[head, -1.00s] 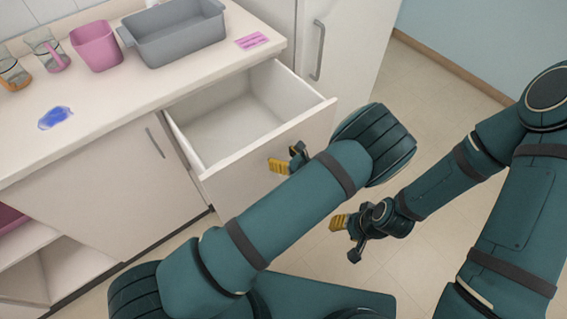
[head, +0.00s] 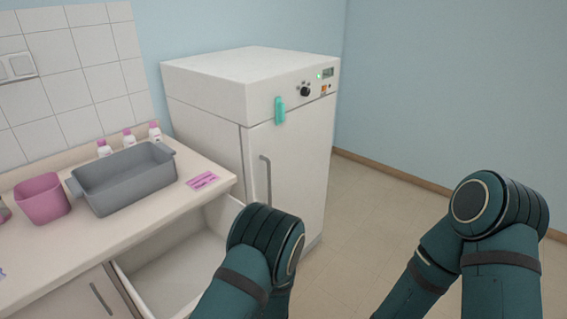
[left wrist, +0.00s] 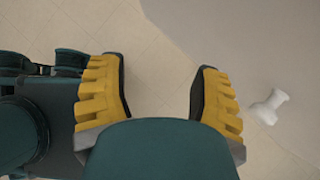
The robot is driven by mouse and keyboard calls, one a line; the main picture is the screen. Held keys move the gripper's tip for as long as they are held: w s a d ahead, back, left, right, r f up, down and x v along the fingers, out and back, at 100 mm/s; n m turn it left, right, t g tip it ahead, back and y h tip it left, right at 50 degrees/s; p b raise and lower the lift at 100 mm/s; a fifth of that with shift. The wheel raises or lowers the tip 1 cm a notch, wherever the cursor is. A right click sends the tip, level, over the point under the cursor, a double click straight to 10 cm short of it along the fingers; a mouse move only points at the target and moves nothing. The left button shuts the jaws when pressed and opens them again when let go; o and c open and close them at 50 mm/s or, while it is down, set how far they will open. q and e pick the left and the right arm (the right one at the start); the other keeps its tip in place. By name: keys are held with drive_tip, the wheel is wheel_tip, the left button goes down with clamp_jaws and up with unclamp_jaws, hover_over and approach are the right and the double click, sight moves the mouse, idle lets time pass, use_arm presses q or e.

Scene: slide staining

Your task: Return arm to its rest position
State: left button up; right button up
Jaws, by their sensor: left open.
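My left gripper (left wrist: 158,75) shows in the left wrist view, its two yellow ridged fingers wide apart with nothing between them but the floor beyond. In the head view my left arm rises from the bottom middle, bent at a dark ribbed joint, in front of the open drawer's right end. My left gripper is out of the head view. My right arm stands at the right of the head view. Its gripper is out of that view. Teal and dark parts of my own body fill the left edge of the left wrist view.
An open, pale drawer (head: 179,273) juts out below the counter. On the counter stand a grey tub (head: 125,182), a pink bin (head: 43,199), several pink-capped bottles and a pink label (head: 203,180). A white cabinet (head: 293,165) stands behind. A small white object (left wrist: 268,106) lies on the floor.

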use_arm(q)
drive_tip(key=s+d+n+g+h, duration=0.3)
drive_tip(key=s+d+n+h, duration=0.3)
drive_tip(key=s+n+h, duration=0.4)
drive_tip(key=w+a+r+n+t+h, duration=0.1)
drive_tip(key=w+r+n+t, duration=0.2)
drive_tip(key=n, duration=0.8)
wheel_tip(320, 180, up, 3)
drive_tip(key=shift+w+a+t, duration=0.2)
drive_tip(key=shift+w+t, duration=0.1)
drive_tip(key=shift+t, duration=0.7)
